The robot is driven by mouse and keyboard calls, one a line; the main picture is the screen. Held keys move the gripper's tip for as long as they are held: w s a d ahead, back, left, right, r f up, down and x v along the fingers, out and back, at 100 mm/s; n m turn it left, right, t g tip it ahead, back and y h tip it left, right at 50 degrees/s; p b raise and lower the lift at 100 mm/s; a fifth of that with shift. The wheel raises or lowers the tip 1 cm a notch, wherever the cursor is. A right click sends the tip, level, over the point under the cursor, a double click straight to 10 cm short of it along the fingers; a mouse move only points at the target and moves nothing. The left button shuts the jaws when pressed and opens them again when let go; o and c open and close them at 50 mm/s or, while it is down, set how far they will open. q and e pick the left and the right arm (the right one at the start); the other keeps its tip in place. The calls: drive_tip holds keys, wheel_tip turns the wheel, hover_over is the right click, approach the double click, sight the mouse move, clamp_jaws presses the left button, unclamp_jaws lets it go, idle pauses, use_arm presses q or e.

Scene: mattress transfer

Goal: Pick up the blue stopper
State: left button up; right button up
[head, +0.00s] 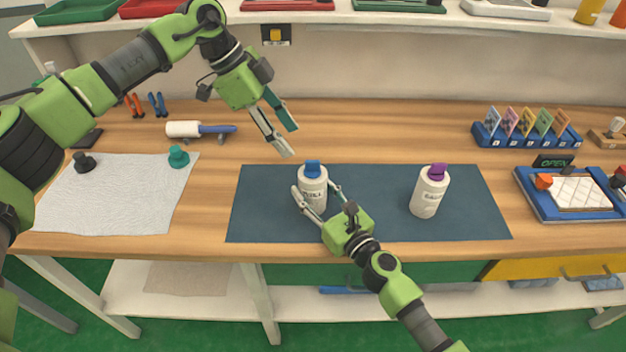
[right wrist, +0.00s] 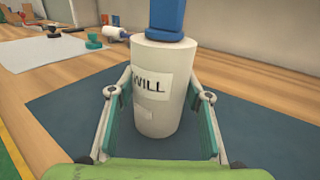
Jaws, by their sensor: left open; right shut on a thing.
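The blue stopper (head: 313,166) sits on top of a white bottle (head: 313,186) that stands upright on the dark blue mat (head: 262,215). The stopper (right wrist: 167,18) also shows at the top of the right wrist view, cut off by the frame edge. My right gripper (head: 318,204) is shut around the bottle's body, with one finger on each side. In the right wrist view the bottle's label (right wrist: 152,85) reads "WILL". My left gripper (head: 290,141) is open and empty, above and to the left of the blue stopper, fingers pointing down.
A second white bottle (head: 428,196) with a purple stopper (head: 438,171) stands on the mat's right side. A white cloth (head: 120,200) at left bears a black stopper (head: 84,163) and a teal stopper (head: 178,156).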

use_arm(q)
drive_tip(key=m, duration=0.3)
drive_tip(key=n+y, duration=0.4)
drive_tip(key=n, duration=3.2)
approach(313, 161)
drive_tip(key=s+d+r+m+t+y, duration=0.1)
drive_tip(key=m+y, duration=0.1)
drive_tip(key=m, duration=1.2)
drive_tip(key=f, duration=0.7)
drive_tip(key=w+f, duration=0.1)
drive_tip(key=f, duration=0.3)
drive_tip(key=shift+d+f, duration=0.1)
drive_tip(key=shift+d, duration=0.05)
drive_tip(key=c, duration=1)
